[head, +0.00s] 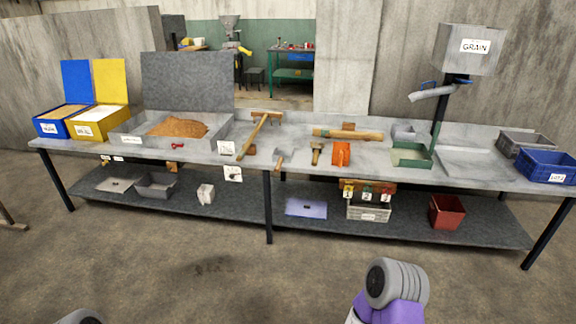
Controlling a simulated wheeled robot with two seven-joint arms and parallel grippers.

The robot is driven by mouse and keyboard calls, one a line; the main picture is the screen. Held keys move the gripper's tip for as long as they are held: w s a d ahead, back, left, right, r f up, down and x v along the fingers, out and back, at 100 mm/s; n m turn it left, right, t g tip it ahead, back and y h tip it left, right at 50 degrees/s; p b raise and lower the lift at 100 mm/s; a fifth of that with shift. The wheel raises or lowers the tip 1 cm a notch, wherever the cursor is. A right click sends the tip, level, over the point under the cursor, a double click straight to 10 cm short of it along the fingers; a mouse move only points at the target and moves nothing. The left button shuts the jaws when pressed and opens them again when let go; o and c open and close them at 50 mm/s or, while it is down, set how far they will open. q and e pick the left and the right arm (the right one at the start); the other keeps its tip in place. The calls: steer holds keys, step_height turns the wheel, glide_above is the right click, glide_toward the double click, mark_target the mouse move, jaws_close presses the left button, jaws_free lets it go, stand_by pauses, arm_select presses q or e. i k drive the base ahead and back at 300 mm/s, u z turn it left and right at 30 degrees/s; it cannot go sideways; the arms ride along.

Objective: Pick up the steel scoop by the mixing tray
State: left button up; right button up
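The mixing tray looks to be the wide grey tray (222,132) on the left half of the bench, with a heap of brown grain (178,127) in it and a raised grey panel behind. A small grey metal tool (281,158) lies on the bench to the right of this tray. It may be the steel scoop, but it is too small to be sure. A wooden-handled tool (258,132) lies between it and the tray, tilted. Neither gripper shows. Only parts of my arms appear at the bottom edge, well in front of the bench.
Blue (53,129) and yellow (100,128) boxes stand at the left end of the bench. A wooden mallet (316,153), an orange item (341,154) and a green tray (412,157) lie to the right. A grain hopper (470,60) rises above. The floor in front is clear.

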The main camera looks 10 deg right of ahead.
mark_target(280, 157)
steer(key=z, duration=0.85)
steer(key=i, duration=2.7)
steer(key=u, duration=1.1)
